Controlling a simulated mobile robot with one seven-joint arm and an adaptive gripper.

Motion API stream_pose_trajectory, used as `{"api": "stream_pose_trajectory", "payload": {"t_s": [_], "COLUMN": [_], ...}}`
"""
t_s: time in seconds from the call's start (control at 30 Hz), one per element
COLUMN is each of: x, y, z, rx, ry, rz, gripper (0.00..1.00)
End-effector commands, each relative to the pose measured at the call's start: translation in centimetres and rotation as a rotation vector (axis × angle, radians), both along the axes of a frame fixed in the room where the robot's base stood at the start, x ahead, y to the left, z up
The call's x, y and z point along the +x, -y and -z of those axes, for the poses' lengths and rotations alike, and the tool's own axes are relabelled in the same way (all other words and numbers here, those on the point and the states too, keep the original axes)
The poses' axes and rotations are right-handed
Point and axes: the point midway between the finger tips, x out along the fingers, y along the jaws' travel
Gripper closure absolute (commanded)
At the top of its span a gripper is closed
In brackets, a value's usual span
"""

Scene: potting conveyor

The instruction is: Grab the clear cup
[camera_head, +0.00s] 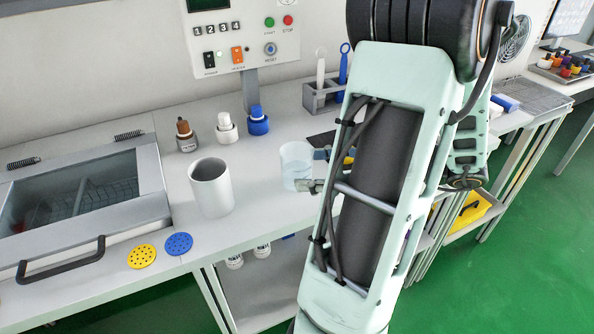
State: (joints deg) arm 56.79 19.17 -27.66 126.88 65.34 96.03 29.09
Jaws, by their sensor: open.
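The clear cup (295,164) stands upright on the white bench, right of a larger grey-white cup (211,188). My gripper (311,170) is at the right side of the clear cup, with its two fingers pointing left toward it. The fingers are apart and the gripper is open. My arm hides most of the gripper behind the fingers. I cannot tell whether the fingertips touch the cup or reach around it.
Small bottles (226,128) stand behind the cups. A control panel (238,30) rises at the back. A lidded basin (85,193) is at left, with yellow (142,256) and blue (179,244) perforated discs before it. A grey tool holder (322,97) stands behind my arm.

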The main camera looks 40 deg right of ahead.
Motion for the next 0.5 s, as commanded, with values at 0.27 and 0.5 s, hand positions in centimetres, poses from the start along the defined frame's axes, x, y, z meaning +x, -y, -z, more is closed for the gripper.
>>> {"api": "stream_pose_trajectory", "payload": {"t_s": [0.27,0.5], "x": [3.0,3.2], "y": [-2.2,-2.2], "z": [1.4,1.4], "rx": [0.000,-0.001], "ry": [0.001,0.000], "rz": [-0.003,0.000], "gripper": [0.35,0.36]}}
